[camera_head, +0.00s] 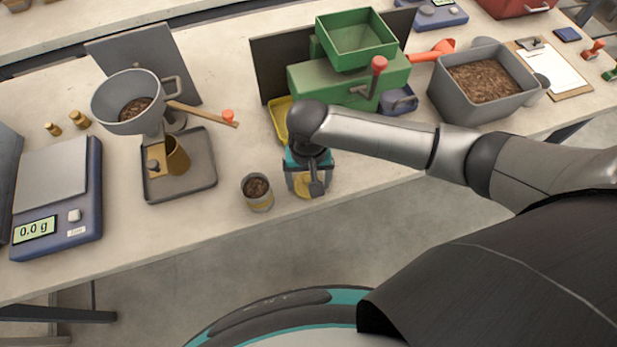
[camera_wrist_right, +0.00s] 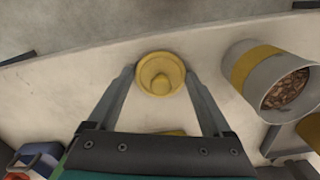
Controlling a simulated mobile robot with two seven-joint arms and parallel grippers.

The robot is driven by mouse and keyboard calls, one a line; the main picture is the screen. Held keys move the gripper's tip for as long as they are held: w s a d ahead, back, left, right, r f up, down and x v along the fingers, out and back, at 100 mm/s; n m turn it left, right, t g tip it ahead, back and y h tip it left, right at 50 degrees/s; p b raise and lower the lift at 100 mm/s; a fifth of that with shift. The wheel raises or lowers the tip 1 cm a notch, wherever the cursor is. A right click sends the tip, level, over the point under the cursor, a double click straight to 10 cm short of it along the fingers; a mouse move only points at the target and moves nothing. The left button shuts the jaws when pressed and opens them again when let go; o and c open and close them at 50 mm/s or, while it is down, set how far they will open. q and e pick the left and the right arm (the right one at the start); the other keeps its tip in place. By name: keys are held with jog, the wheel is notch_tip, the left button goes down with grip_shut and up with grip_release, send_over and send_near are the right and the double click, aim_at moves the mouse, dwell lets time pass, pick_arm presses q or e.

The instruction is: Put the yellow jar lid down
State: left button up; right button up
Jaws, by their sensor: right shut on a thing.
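My right gripper (camera_head: 305,190) points down near the front edge of the bench, and its fingers are shut on the yellow jar lid (camera_head: 303,184). In the right wrist view the round lid (camera_wrist_right: 160,74), with a raised knob in its middle, sits between the two fingertips (camera_wrist_right: 160,82). It is at or close to the bench top; I cannot tell whether it touches. An open jar of brown pellets with a yellow band (camera_head: 257,194) stands just left of the gripper; it also shows in the wrist view (camera_wrist_right: 250,72). My left gripper is not in view.
A green machine (camera_head: 345,82) with a red-knobbed lever and a yellow tray (camera_head: 279,118) stand behind the gripper. A grey pellet bin (camera_head: 484,108) is right, a funnel (camera_head: 127,103) over a grey tray (camera_head: 196,184) left, and a scale (camera_head: 58,190) far left. Bare bench lies between tray and jar.

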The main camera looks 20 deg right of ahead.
aim_at(308, 180)
jog(key=o, duration=1.1)
jog(key=shift+f, duration=0.1)
notch_tip(308, 180, up, 12)
jog(key=p, duration=0.2)
jog(key=shift+r+p, duration=0.2)
jog(key=shift+p, duration=0.15)
